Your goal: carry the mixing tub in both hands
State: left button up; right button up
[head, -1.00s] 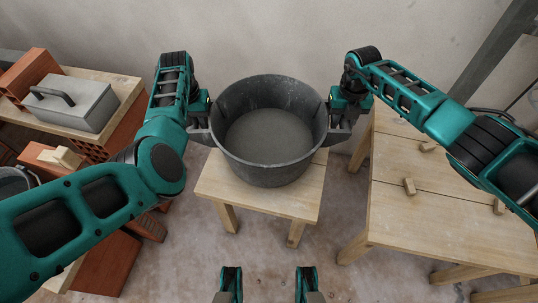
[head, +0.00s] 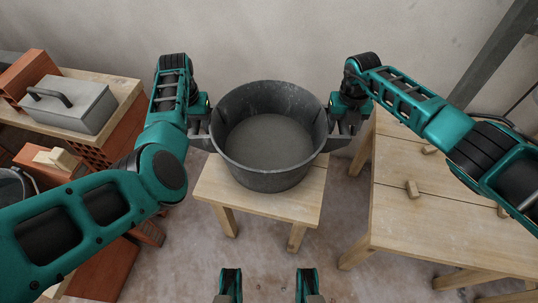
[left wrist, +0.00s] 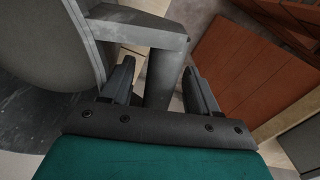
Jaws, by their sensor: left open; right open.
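The dark grey mixing tub (head: 268,176) stands upright on a small wooden stool (head: 222,192) in the middle of the head view. It holds a flat grey filling. My left gripper (head: 205,134) is at the tub's left side, open, with its fingers on either side of the grey handle. In the left wrist view the handle (left wrist: 160,78) runs between my two open fingers (left wrist: 160,88), and the tub wall (left wrist: 45,50) is at the left. My right gripper (head: 338,132) is open at the handle on the tub's right side; its fingertips are partly hidden.
A wooden table (head: 430,225) with small wooden pieces stands at the right. At the left, a board on bricks carries a grey block with a handle (head: 68,104); red bricks (head: 28,72) lie around it. A bucket (head: 12,186) shows at the left edge. The wall is close behind.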

pick_arm(q)
notch_tip(320, 180, up, 11)
jog(key=shift+f, duration=0.1)
pick_arm(e)
jog(key=shift+r, duration=0.55)
notch_tip(320, 180, up, 11)
jog(key=shift+f, duration=0.1)
dwell(0.4)
